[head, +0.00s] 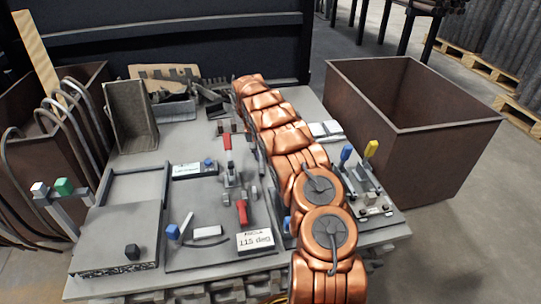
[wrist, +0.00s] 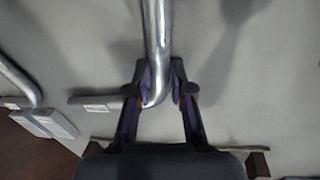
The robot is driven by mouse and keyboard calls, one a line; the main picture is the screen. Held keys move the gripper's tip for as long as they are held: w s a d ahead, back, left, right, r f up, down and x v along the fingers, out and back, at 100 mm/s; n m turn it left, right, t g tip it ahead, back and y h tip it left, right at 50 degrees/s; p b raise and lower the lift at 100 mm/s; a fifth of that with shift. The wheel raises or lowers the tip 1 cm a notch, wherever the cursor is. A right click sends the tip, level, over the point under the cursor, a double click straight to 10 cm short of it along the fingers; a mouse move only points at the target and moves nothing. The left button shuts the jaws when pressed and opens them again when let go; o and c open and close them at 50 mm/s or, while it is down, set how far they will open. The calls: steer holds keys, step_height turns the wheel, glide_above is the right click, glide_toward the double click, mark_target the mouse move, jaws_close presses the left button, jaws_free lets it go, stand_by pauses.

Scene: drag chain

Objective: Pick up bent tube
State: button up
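In the wrist view a silver metal bent tube (wrist: 157,40) comes down from the top edge and curves at its lower end between my fingers. My gripper (wrist: 160,78) has a dark finger with a purple inner face on each side of the tube. Both inner faces lie close against the tube, so the gripper appears shut on it. In the head view my copper-coloured arm reaches over the table, and my gripper is not visible there. Several grey bent tubes (head: 88,118) hang at the left.
A grey worktable (head: 120,180) holds clamps, a dark cube and small blocks. A rack with white and green blocks (head: 64,187) stands at the left. An open brown bin (head: 450,135) stands at the right. Another silver tube (wrist: 18,80) shows at the wrist view's left.

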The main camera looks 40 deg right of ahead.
jaws_close()
steer(key=shift+r, duration=0.1)
